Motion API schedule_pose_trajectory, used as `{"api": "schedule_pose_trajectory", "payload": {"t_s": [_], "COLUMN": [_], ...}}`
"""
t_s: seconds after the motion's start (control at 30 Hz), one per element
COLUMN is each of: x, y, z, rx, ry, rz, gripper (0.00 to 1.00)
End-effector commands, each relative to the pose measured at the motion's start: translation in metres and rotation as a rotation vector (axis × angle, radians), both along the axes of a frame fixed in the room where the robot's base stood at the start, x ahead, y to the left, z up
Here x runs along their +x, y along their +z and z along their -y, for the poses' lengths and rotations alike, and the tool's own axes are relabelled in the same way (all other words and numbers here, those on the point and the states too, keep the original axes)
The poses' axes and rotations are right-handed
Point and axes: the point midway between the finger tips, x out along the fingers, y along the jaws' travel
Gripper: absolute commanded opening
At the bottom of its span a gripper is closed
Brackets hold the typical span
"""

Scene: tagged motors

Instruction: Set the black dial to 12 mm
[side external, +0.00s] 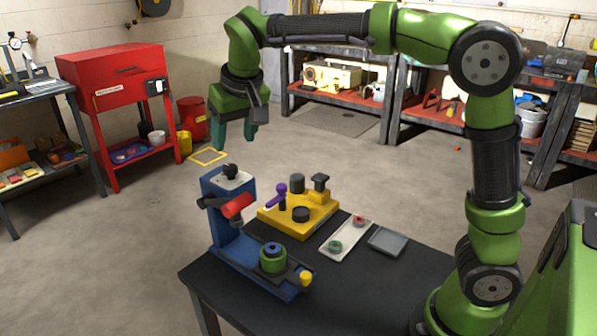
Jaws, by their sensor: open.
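A blue bench device (226,230) stands at the left of the dark table. A small black knob (230,171) sits on its grey top plate. A yellow block (270,219) behind it to the right carries several black round parts, including a low black disc (300,214) in front. I cannot tell which of these is the black dial, and no scale marks or mm reading are legible. My gripper (235,141) points down with its two green fingers apart and empty. It hangs above the blue device's top knob in the picture, clear of everything.
The blue device has a red cylinder (236,206), a green round part (272,258) on its base and a yellow knob (305,279). A purple-topped lever (281,190) rises from the yellow block. A pale tray (343,252) holds two rings. A grey tray (386,241) lies beside it.

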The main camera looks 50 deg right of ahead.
Motion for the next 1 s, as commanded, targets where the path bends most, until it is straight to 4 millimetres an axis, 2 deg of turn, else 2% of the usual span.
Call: {"api": "schedule_pose_trajectory", "payload": {"t_s": [0.03,0.2,0.4,0.8,0.83,1.0], "x": [0.004,0.017,0.027,0.030,0.030,0.030], "y": [-0.012,-0.043,-0.067,-0.074,-0.074,-0.074], "z": [0.002,0.005,0.007,0.008,0.008,0.008], "rx": [-0.001,-0.001,-0.001,0.001,0.001,0.001], "ry": [-0.001,0.000,0.000,0.000,0.000,0.000], "rz": [-0.006,-0.003,-0.001,0.001,0.001,0.001], "gripper": [0.58,0.58,0.58,0.58,0.57,0.31]}}
